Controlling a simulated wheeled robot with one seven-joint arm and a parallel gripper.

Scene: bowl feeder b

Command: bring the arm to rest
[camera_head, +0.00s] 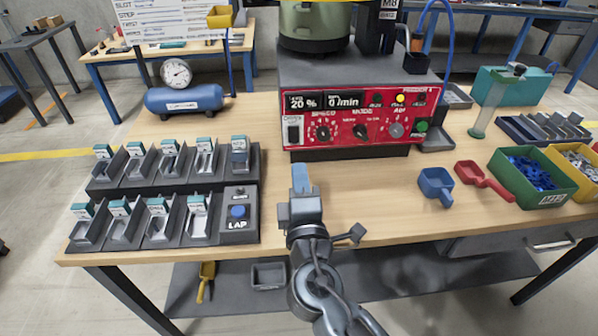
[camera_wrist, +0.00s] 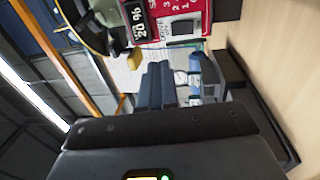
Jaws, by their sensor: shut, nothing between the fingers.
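My gripper (camera_head: 301,180) is over the front middle of the wooden table (camera_head: 330,205) in the head view, in front of the red control panel. Its blue-grey fingers are together with nothing between them. My arm reaches up to it from the bottom edge of the picture. In the wrist view the shut fingers of my gripper (camera_wrist: 158,80) point toward the background, and the picture is turned on its side. The red control panel (camera_wrist: 185,22) shows at the top there, clear of the fingers.
The bowl feeder's control panel (camera_head: 362,117) stands behind my gripper. A dark rack of several labelled slots (camera_head: 135,243) is to the left. A blue scoop (camera_head: 436,186), a red scoop (camera_head: 482,180) and a green bin (camera_head: 530,178) are to the right. The front middle tabletop is clear.

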